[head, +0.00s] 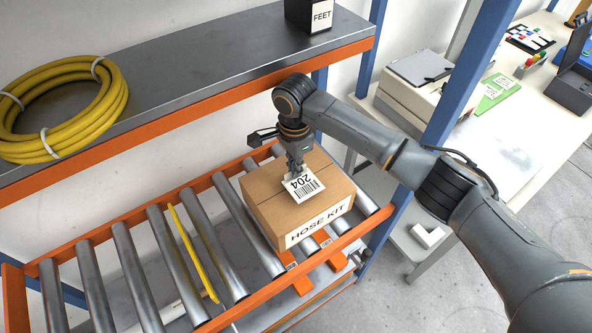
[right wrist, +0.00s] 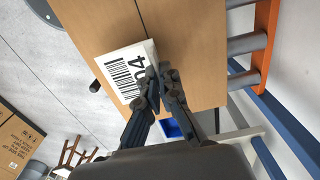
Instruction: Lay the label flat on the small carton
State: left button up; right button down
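The small carton (head: 268,205) is a brown box marked HOSE KIT on its front, standing on the roller conveyor. Its tan top also shows in the right wrist view (right wrist: 190,35). The white label (head: 304,187) bears a barcode and 204. My right gripper (head: 297,172) is over the carton top, its fingers shut on one edge of the label. In the right wrist view the fingertips (right wrist: 157,84) pinch the edge of the label (right wrist: 124,74), whose printed face shows. I cannot tell whether the label touches the carton. My left gripper is not in view.
A metal shelf (head: 190,62) above holds a coiled yellow hose (head: 62,108) and a black FEET box (head: 312,16). A blue post (head: 470,75) stands behind my right arm.

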jog(key=shift+d+f, duration=0.15)
jog(key=shift+f, duration=1.05)
jog(key=c, duration=1.5)
grip_release()
jog(key=shift+f, duration=0.1)
notch_tip(320, 180, up, 12)
jog(key=shift+r+b, duration=0.15)
jog(key=shift+b, duration=0.7)
